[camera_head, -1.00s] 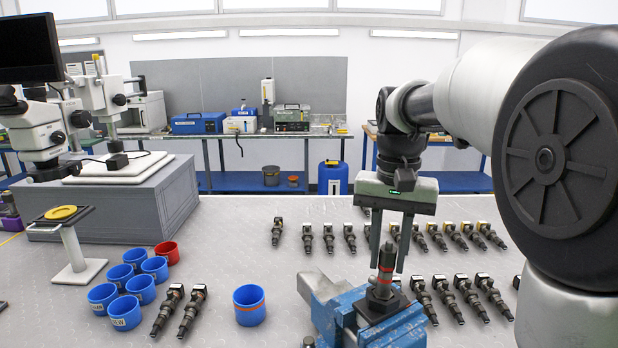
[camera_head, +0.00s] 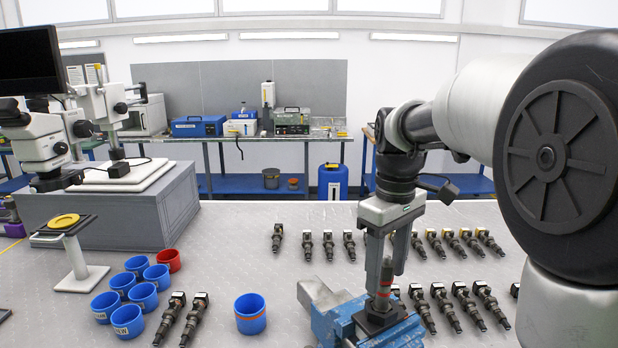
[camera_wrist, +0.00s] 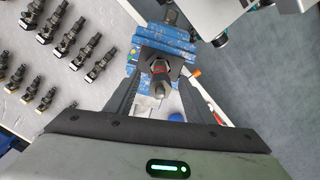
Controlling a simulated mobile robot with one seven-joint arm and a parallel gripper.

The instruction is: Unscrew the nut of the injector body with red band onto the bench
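The injector body with the red band (camera_head: 384,279) stands upright in the blue vise (camera_head: 352,318), nut end up. The wrist view looks down on the injector's tip (camera_wrist: 159,87) between my fingers. My gripper (camera_head: 386,270) points down over the injector, with one finger on each side of it. In the wrist view my gripper (camera_wrist: 157,92) shows open, with gaps between the fingers and the injector. The lower part of the injector is hidden in the vise's dark jaws (camera_head: 380,319).
Rows of injectors (camera_head: 440,300) lie behind and right of the vise. Two more (camera_head: 190,318) lie at the left, beside a blue cup with an orange band (camera_head: 250,313). Several blue cups (camera_head: 128,318) and a red cup (camera_head: 169,259) stand farther left. A microscope (camera_head: 45,145) stands back left.

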